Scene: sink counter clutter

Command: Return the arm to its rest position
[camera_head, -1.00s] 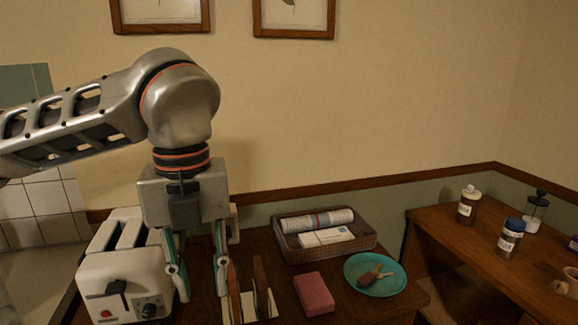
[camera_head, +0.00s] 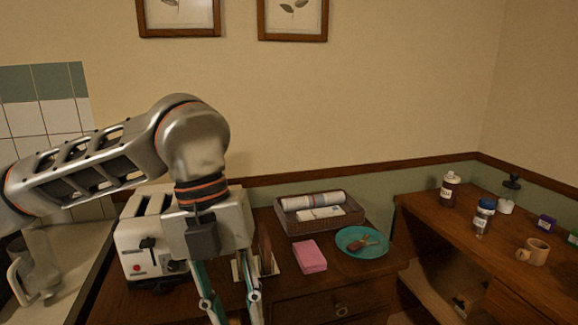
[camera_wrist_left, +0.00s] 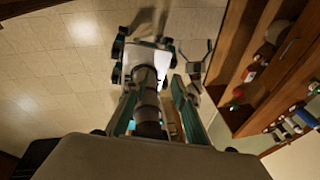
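My left arm comes in from the left in the head view. Its gripper (camera_head: 230,305) points down in front of the counter, and its fingertips reach the bottom edge of the picture. In the left wrist view my left gripper (camera_wrist_left: 157,112) has its two fingers apart with nothing held between them. Below it I see the tiled floor (camera_wrist_left: 55,75) and parts of my own body.
Behind my gripper stand a white toaster (camera_head: 135,235) and a slotted holder (camera_head: 268,268).

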